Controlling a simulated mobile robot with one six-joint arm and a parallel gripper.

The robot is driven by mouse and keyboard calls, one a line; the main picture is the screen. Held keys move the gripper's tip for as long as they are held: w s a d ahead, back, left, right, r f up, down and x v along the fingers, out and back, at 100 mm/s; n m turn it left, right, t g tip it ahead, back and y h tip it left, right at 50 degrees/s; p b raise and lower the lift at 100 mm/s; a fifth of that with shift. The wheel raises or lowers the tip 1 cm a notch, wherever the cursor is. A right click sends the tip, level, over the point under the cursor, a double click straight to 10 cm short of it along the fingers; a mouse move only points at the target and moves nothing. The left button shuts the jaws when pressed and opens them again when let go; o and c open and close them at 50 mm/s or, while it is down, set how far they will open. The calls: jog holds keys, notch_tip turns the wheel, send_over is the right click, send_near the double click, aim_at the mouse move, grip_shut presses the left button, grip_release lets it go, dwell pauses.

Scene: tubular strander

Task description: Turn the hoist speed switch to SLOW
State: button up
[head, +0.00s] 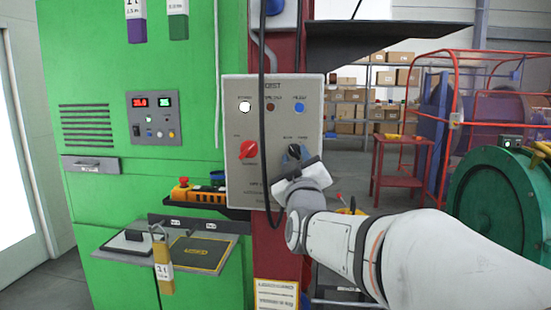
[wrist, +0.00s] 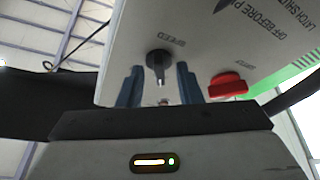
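The hoist speed switch is a black rotary knob (head: 293,152) at the lower right of the grey hoist panel (head: 232,115). In the wrist view the black knob (wrist: 158,66) sits under a SPEED label, with a pale pointer mark towards the bottom of the picture. The position words beside it are too small to read. My gripper (head: 297,160) is at the panel, just below the knob in the head view. In the wrist view my gripper (wrist: 158,88) is open, its two blue fingers either side of the knob with gaps visible.
A red rotary knob (head: 247,150) is left of the black one. A black cable (head: 262,120) hangs across the panel front. A yellow pendant (head: 195,193) lies on a shelf at left. A dark canopy (head: 375,40) juts out at upper right.

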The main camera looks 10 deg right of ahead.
jog(key=b+v, duration=0.1)
jog(key=v, duration=0.6)
jog(key=shift+s+f, duration=0.1)
jog(key=s+a+f+m+g+y+p, duration=0.1)
jog(key=s+f+g+p, duration=0.15)
jog(key=f+g, duration=0.35)
jog(key=s+a+f+m+g+y+p, duration=0.1)
jog(key=s+f+g+y+p, duration=0.2)
jog(key=f, duration=0.6)
jog(key=s+d+f+m+g+h+p, duration=0.1)
jog(key=s+f+g, duration=0.2)
jog(key=s+g, duration=0.2)
jog(key=s+d+f+m+g, duration=0.1)
jog(key=s+f+g, duration=0.3)
jog(key=s, duration=0.6)
jog(key=shift+f+m+g+h+p, duration=0.25)
jog(key=shift+m+g+h+p, duration=0.2)
jog(key=shift+m, duration=0.25)
jog(key=shift+s+d, duration=0.15)
